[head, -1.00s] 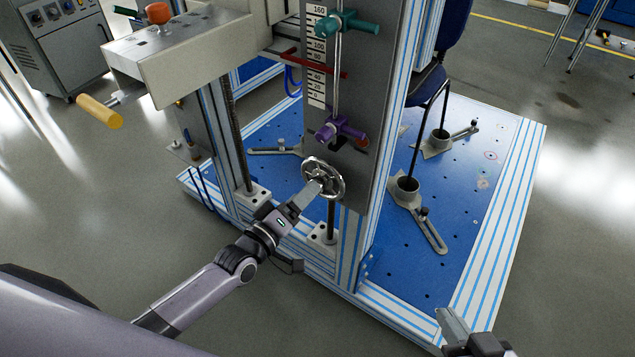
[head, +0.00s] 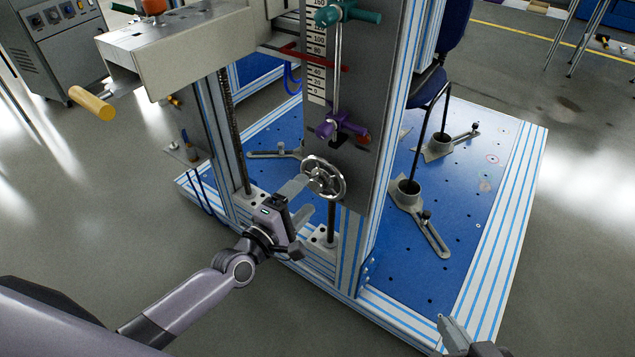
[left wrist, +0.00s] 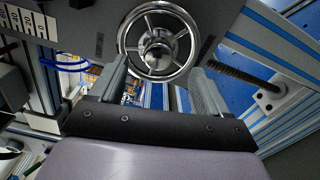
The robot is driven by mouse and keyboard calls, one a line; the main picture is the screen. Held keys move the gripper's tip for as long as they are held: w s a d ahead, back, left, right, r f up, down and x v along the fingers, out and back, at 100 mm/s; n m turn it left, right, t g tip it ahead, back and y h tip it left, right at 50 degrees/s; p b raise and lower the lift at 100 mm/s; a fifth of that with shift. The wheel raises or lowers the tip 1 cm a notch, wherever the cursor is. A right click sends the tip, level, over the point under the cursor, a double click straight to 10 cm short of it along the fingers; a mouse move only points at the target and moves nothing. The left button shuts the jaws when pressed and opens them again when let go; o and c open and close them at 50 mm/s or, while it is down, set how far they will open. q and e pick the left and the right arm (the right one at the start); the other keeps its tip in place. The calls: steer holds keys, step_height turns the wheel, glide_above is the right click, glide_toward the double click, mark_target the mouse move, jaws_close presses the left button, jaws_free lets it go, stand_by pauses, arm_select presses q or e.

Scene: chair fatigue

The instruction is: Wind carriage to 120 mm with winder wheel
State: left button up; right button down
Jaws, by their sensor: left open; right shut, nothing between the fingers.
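The winder wheel (head: 323,178) is a chrome spoked handwheel on the grey upright plate, low on the test frame. It fills the top middle of the left wrist view (left wrist: 159,42). My left gripper (head: 303,199) is open just in front of the wheel, with its fingers apart and nothing between them. Whether a fingertip touches the rim I cannot tell. The scale (head: 316,60) is a white strip with millimetre marks on the plate. A red pointer bar (head: 318,60) crosses it a little above the 40 mark. My right gripper (head: 455,334) is at the bottom right, shut and empty, partly cut off.
A purple clamp knob (head: 342,127) sits above the wheel and a teal one (head: 347,14) higher up. A yellow handle (head: 92,103) sticks out at left. Chair feet stand on the blue base plate (head: 455,200). Open floor lies at left.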

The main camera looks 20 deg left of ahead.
arm_select(q)
steer(key=n, duration=0.1)
steer(key=n+b, duration=0.1)
steer(key=shift+f+n, duration=0.25)
steer(key=shift+n, duration=0.05)
steer(key=shift+d+n+b, duration=0.1)
steer(key=shift+n+b, duration=0.45)
steer(key=shift+n, duration=1.35)
steer(key=shift+r+n+b, duration=0.15)
steer(key=shift+n+b, duration=0.15)
steer(key=shift+n, duration=0.7)
